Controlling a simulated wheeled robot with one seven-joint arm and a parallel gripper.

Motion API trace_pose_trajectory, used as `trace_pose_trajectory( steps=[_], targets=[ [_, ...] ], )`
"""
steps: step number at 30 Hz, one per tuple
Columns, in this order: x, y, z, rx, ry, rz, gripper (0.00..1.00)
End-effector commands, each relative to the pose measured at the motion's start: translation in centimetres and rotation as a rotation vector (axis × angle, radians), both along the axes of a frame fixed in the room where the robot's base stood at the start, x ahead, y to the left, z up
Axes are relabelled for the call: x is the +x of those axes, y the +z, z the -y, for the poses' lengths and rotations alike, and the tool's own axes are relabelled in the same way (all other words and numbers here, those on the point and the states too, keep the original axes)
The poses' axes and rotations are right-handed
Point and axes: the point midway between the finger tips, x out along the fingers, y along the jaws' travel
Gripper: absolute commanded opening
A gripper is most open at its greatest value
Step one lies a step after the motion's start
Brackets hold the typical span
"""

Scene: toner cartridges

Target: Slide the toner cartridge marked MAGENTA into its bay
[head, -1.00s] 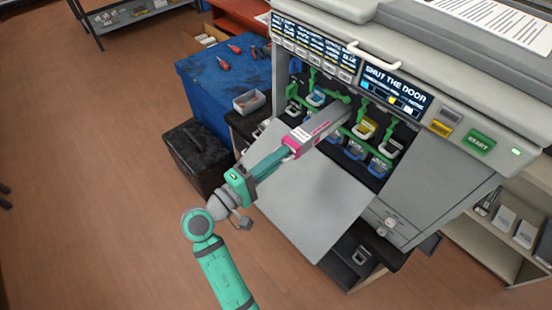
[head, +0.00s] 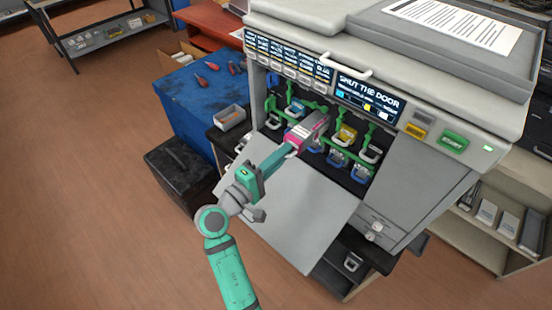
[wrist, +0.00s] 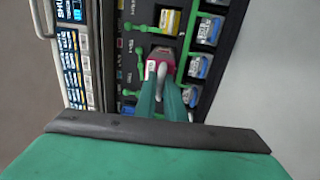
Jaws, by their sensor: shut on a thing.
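The magenta-ended grey toner cartridge (head: 311,126) is partly inside a bay of the printer's open front, its magenta end still outside. It also shows in the wrist view (wrist: 160,57), with its magenta end facing the camera. My gripper (head: 291,148) is shut on the handle at that end. In the wrist view the two green fingers (wrist: 163,92) meet over the handle. The bay's inside and the cartridge's far end are hidden. The printer (head: 420,195) has its door (head: 290,215) folded down below my arm.
Other cartridges with yellow (head: 347,134) and blue (head: 360,174) ends sit in bays around it, with green levers (head: 369,134) among them. The display (head: 368,93) reads "SHUT THE DOOR". A blue bench (head: 195,105) and black box (head: 180,170) stand at the left.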

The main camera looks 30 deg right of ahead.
Motion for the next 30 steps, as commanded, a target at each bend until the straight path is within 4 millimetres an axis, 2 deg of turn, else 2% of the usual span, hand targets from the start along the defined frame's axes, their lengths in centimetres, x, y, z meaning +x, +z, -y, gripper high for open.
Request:
trace_pose_trajectory(
  steps=[30],
  targets=[
    [2.7, 0.1, 7.7, -0.001, -0.003, 0.001, 0.00]
  ],
)
